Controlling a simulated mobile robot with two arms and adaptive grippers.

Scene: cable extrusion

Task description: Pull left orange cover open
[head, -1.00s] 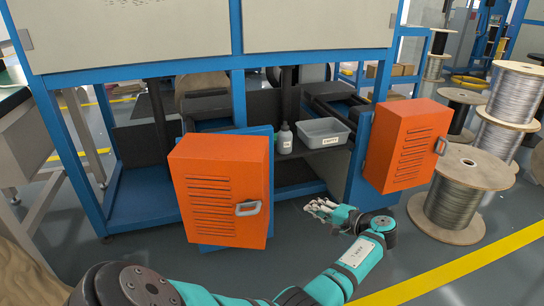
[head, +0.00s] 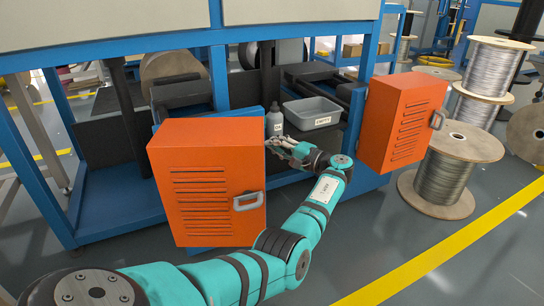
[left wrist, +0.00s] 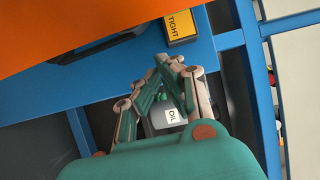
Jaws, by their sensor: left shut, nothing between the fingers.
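The left orange cover (head: 190,215) is a slatted orange box with a grey handle (head: 247,201) near its lower right. It stands out from the blue machine frame, with a blue plate behind it and a gap at its right. My left gripper (head: 277,147) is just right of the cover's upper right edge, at the gap, fingers pointing left. In the left wrist view the fingers (left wrist: 170,64) are together and hold nothing. Contact with the cover cannot be told. My right gripper is not in view.
A grey oil bottle (head: 274,122) and a grey tray (head: 312,113) stand on the shelf behind my gripper. A second orange cover (head: 402,122) is at the right. The floor in front is clear.

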